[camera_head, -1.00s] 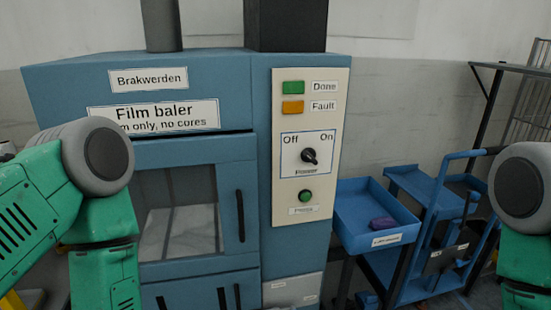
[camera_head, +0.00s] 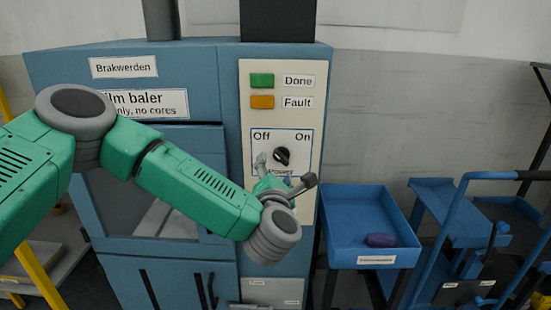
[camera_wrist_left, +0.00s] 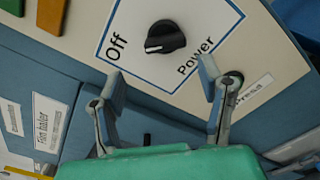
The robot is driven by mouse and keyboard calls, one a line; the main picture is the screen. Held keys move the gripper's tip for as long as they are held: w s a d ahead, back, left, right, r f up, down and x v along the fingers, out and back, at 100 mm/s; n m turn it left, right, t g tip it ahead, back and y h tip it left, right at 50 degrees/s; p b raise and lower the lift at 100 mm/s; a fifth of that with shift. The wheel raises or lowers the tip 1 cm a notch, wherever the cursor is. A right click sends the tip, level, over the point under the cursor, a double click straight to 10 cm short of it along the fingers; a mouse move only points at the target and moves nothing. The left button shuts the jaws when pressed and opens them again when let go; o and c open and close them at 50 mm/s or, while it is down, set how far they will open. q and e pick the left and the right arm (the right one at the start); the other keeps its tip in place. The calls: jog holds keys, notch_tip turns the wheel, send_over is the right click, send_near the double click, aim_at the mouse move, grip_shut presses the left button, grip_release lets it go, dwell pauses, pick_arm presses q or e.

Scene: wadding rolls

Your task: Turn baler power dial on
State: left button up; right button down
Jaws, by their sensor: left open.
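The black power dial (camera_head: 282,156) sits on the baler's cream control panel (camera_head: 316,128), between the printed words Off and On. It also shows in the wrist view (camera_wrist_left: 165,37), with its ridge lying roughly toward the Off side; the exact setting is hard to read. My left gripper (camera_head: 285,172) is in front of the panel, just below the dial, with its fingers spread and empty. In the wrist view the open gripper (camera_wrist_left: 160,72) faces the panel, with the dial beyond and between the fingertips, apart from them. My right gripper is out of view.
A green Done light (camera_head: 262,80) and an orange Fault light (camera_head: 262,102) are above the dial. A blue tray (camera_head: 338,222) holding a purple item (camera_head: 380,240) and a blue cart (camera_head: 450,245) stand to the right.

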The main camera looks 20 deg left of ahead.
aim_at(286, 161)
pick_arm(q)
jog(key=w, duration=0.2)
jog(key=w+d, duration=0.1)
jog(key=w, duration=0.1)
jog(key=shift+w+d+r, duration=0.1)
jog(key=shift+w+d, duration=0.1)
jog(key=shift+w, duration=0.7)
jog(key=shift+w+a, duration=0.15)
jog(key=shift+a, duration=1.2)
jog(key=shift+c, duration=0.4)
jog(key=c, duration=0.7)
jog(key=shift+w+d, duration=0.1)
jog(key=shift+d, duration=0.15)
jog(key=c, duration=0.4)
jog(key=shift+d, duration=0.55)
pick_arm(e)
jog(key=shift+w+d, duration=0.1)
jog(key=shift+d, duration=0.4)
pick_arm(q)
jog(key=shift+a, duration=0.15)
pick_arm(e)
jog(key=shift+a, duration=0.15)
